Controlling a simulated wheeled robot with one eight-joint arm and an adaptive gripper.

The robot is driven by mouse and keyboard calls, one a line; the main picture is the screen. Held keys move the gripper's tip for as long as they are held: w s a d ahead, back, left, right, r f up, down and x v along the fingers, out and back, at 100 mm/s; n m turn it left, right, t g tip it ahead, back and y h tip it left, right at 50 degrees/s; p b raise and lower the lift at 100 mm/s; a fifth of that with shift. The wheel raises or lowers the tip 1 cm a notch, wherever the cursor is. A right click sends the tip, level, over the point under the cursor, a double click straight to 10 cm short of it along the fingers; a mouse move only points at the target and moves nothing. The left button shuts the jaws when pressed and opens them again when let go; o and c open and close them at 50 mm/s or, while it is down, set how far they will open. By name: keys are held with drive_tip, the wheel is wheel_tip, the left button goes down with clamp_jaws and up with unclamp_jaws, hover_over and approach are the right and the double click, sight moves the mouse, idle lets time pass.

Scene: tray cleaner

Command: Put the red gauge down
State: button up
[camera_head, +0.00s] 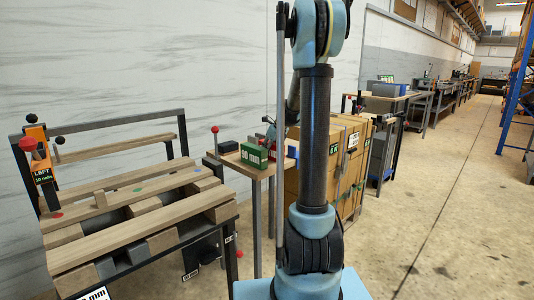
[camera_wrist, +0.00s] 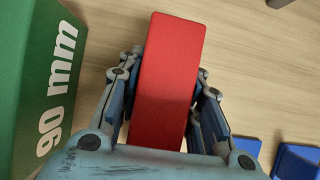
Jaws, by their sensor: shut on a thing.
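The red gauge (camera_wrist: 168,75) is a plain red block in the wrist view. My gripper (camera_wrist: 168,85) is shut on it, with one finger on each long side. Wooden table top (camera_wrist: 240,60) shows behind and below the gauge; I cannot tell whether the gauge touches it. In the head view, a bit of red (camera_head: 270,133) shows by the small wooden table (camera_head: 236,161), mostly hidden behind my arm and the green block.
A green block marked 90 mm (camera_wrist: 40,75) stands close left of my gripper; it also shows in the head view (camera_head: 254,156). Blue parts (camera_wrist: 297,161) lie at the lower right. Bare wood lies right of the gauge. A slatted wooden bench (camera_head: 130,192) stands at the left.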

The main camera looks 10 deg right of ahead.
drive_tip(key=o, duration=1.2)
drive_tip(key=shift+o, duration=0.2)
